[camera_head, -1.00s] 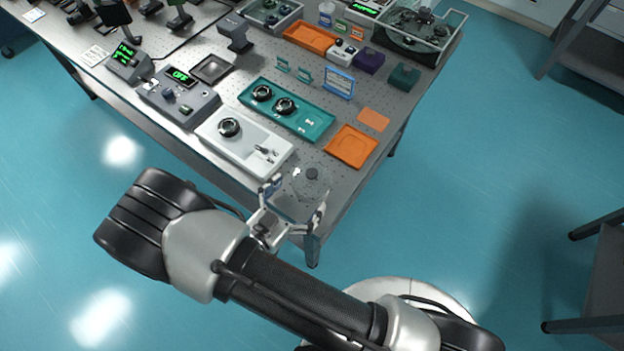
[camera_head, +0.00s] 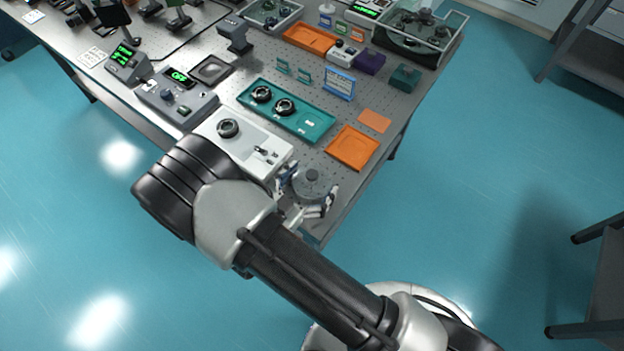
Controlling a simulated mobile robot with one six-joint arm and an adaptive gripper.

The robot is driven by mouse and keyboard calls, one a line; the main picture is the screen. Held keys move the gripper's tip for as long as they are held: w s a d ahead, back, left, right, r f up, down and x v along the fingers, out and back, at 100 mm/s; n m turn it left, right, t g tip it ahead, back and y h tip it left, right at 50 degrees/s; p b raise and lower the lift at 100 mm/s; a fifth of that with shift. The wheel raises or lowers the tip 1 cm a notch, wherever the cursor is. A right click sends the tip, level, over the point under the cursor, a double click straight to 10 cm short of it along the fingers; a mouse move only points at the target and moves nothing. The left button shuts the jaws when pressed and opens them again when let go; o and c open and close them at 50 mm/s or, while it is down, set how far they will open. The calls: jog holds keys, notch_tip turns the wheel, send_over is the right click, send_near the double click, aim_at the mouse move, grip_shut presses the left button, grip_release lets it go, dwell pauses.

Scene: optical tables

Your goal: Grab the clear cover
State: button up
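A small round grey piece, partly see-through at its edges, looks like the clear cover (camera_head: 312,179). It is at the front corner of the optical table, right of the white panel. My gripper (camera_head: 305,193) reaches over the table's front edge. Its two fingers are spread, one at the left of the round piece and one at its lower right. I cannot tell whether they touch it. My wrist hides part of the table edge and the white panel's lower left side.
Close by are the white panel with a black knob (camera_head: 210,133), an orange tray (camera_head: 352,158) and a teal tray (camera_head: 310,130). A grey controller (camera_head: 160,102) stands to the left. Clear-walled boxes (camera_head: 452,22) stand at the back.

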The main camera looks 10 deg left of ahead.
jog(key=c, duration=0.6)
jog(key=shift+r, duration=0.15)
